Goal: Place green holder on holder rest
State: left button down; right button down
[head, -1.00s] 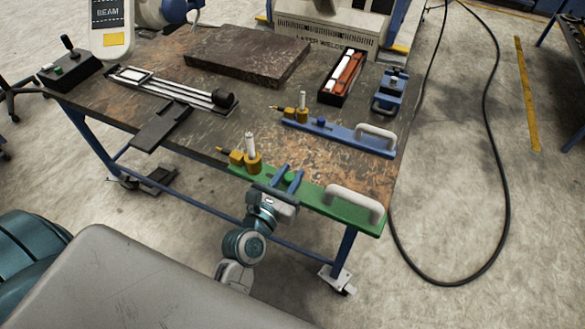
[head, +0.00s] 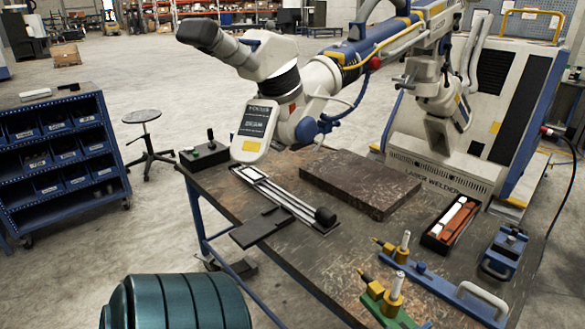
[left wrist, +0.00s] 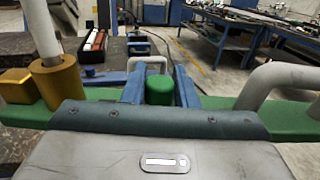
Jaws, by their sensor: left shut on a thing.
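The green holder (head: 385,309) shows only its end, with brass fittings and an upright pale post, at the bottom of the head view. In the left wrist view its green bar (left wrist: 235,118) runs across the picture, with a brass fitting at left and a grey handle at right. My left gripper (left wrist: 160,88) is shut on the holder's green knob, a blue finger on each side. It is outside the head view. I cannot tell for sure which thing is the holder rest; a flat black plate (head: 262,228) lies beside a rail at the table's front edge. My right gripper is not in view.
A blue holder (head: 438,286) lies just behind the green one. A dark slab (head: 360,182), a tray with red and white pieces (head: 452,222) and a blue clamp (head: 505,252) are on the table. The microscope arm (head: 325,80) hangs over the back. The table's middle (head: 330,248) is clear.

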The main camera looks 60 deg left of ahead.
aim_at(250, 232)
jog(key=j+z, duration=0.25)
jog(key=j, duration=0.15)
jog(key=k+j+z, duration=0.35)
jog(key=j+z, duration=0.15)
jog(key=j, duration=0.2)
jog(key=k+j+z, duration=0.35)
jog(key=k+j, duration=0.15)
jog(key=j, duration=0.25)
jog(key=k+j+z, duration=0.1)
jog(key=k+j, duration=0.15)
jog(key=j, duration=0.25)
jog(key=k+j, duration=0.3)
jog(key=j, duration=0.15)
jog(key=k+j, duration=0.5)
jog(key=j, duration=0.15)
jog(key=k+j+z, duration=0.1)
jog(key=k+j, duration=0.4)
jog(key=j, duration=0.2)
